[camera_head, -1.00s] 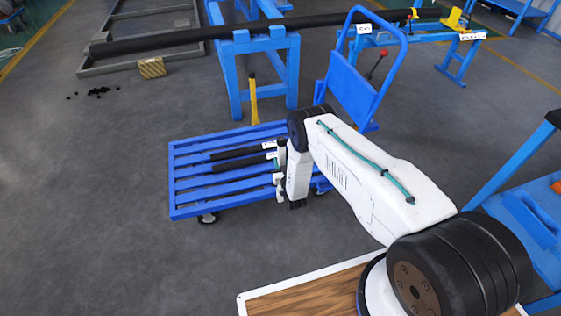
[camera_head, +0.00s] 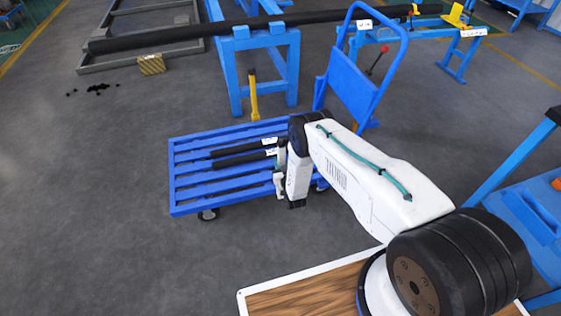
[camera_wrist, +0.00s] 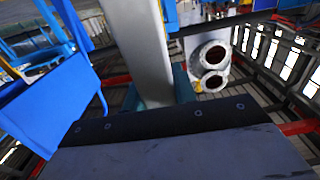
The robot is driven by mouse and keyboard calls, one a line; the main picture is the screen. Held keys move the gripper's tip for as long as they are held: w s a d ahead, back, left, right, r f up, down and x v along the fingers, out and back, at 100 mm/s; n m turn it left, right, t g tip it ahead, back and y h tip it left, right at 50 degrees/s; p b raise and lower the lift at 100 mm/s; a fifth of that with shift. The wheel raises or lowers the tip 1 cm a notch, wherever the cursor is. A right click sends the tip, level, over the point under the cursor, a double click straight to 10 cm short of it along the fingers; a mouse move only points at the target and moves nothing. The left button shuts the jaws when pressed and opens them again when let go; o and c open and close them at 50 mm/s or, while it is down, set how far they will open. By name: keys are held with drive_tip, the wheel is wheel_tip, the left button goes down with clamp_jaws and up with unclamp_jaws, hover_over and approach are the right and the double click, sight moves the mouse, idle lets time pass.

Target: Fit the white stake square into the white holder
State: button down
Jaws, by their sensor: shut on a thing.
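In the wrist view a pale grey-white square post, which I take as the white stake square (camera_wrist: 138,45), rises from my gripper (camera_wrist: 152,108). The dark jaw plate hides its lower end. My gripper is shut on it. In the head view my gripper (camera_head: 279,184) is small and partly covered by my white arm, over the right part of the blue cart; the stake cannot be made out there. I cannot pick out the white holder with certainty. A white piece with two round flanged openings (camera_wrist: 209,66) shows beyond the post in the wrist view.
The blue slatted cart (camera_head: 185,209) carries black rods (camera_head: 240,158) with white labels. Its blue handle frame (camera_head: 352,90) stands behind my arm. A blue stand (camera_head: 236,75) bears a long black bar.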

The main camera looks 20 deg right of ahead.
drive_tip(key=shift+f, duration=0.1)
drive_tip(key=c, duration=1)
unclamp_jaws()
drive_tip(key=shift+c, duration=0.2)
drive_tip(key=shift+s+f, duration=0.1)
drive_tip(key=s, duration=0.7)
drive_tip(key=shift+s, duration=0.3)
